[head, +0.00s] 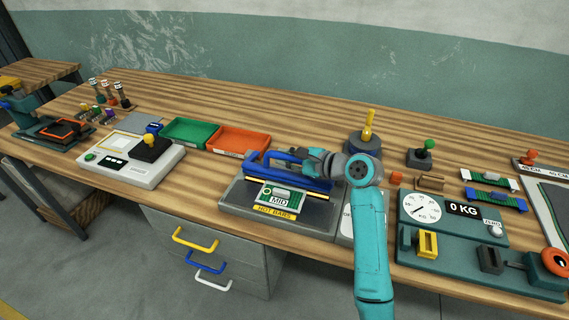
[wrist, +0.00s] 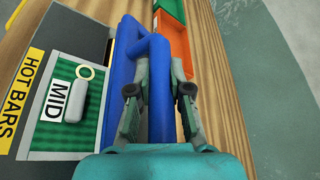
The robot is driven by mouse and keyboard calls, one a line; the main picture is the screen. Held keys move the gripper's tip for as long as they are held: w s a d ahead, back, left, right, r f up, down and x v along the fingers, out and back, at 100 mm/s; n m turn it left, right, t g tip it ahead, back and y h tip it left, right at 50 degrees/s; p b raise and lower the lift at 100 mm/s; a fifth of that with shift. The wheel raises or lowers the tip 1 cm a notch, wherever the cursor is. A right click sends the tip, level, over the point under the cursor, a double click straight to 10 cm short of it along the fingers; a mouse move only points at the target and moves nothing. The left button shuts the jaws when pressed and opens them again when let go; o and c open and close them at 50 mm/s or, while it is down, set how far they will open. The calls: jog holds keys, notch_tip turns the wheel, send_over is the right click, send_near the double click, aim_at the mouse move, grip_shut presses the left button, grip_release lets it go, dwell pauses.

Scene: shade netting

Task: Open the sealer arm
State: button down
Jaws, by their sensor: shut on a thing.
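The sealer (head: 233,201) is a dark grey box on the wooden bench, with a yellow "HOT BARS" label on its front. Its blue sealer arm (head: 262,168) lies low across the top, with a blue handle bar. A green pouch marked "MID" (head: 281,194) is at its front; the pouch also shows in the wrist view (wrist: 69,107). My gripper (head: 318,160) is at the right part of the blue handle bar. In the wrist view my gripper (wrist: 158,97) has its fingers on both sides of the blue bar (wrist: 158,75), shut on it. My gripper hides part of the arm's right end.
Green (head: 190,131) and orange (head: 238,141) trays stand behind the sealer. A grey machine with a black-and-yellow knob (head: 139,166) is left. A dial scale (head: 420,207) is right, and a yellow-handled dark base (head: 367,138) stands behind my gripper.

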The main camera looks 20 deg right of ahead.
jog(key=w+d+r+m+g+y, duration=0.2)
jog(key=w+d+m+g, duration=0.2)
jog(key=w+d+m, duration=0.1)
jog(key=shift+w+d+m, duration=0.15)
jog(key=shift+w+m, duration=0.65)
jog(key=shift+w, duration=0.25)
jog(key=c, duration=1.1)
grip_release()
jog(key=shift+w, duration=0.1)
jog(key=shift+d, duration=0.1)
jog(key=v, duration=1.2)
